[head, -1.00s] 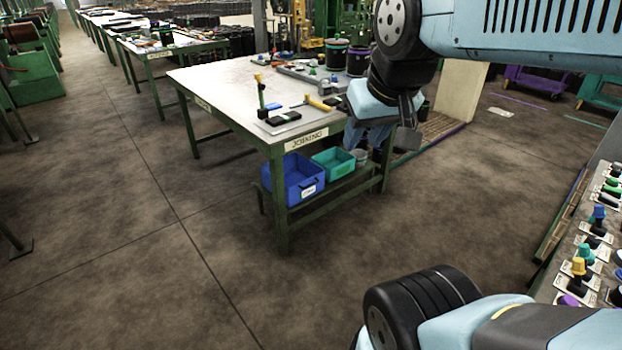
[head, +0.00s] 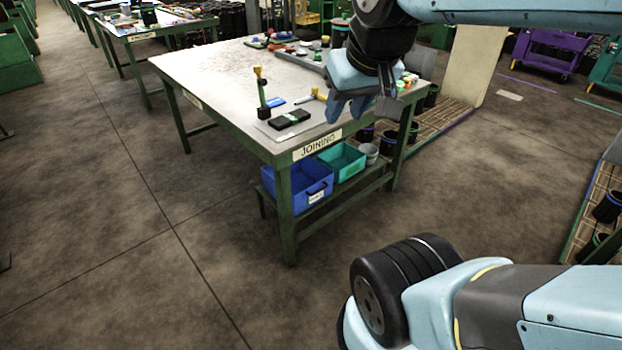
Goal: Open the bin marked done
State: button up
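A blue bin (head: 298,187) with a small white label (head: 316,197) stands on the lower shelf of the table marked JOINING. The label's writing is too small to read. A teal bin (head: 342,162) stands to its right, and I see no readable mark on it. Both look like open-topped boxes in this view. My gripper (head: 350,108) is above and behind the bins in the picture, at the table's right front edge, fingers pointing down. Its fingers are apart with nothing seen between them. I cannot tell its exact height over the tabletop.
The tabletop (head: 225,75) carries a black block (head: 290,119), an upright green and yellow tool (head: 262,95) and several small parts. A grey pot (head: 369,153) stands beside the teal bin. Table legs flank the shelf. The floor (head: 130,240) in front is clear.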

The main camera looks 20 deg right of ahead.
jog(key=shift+w, duration=0.2)
jog(key=shift+w+r, duration=0.1)
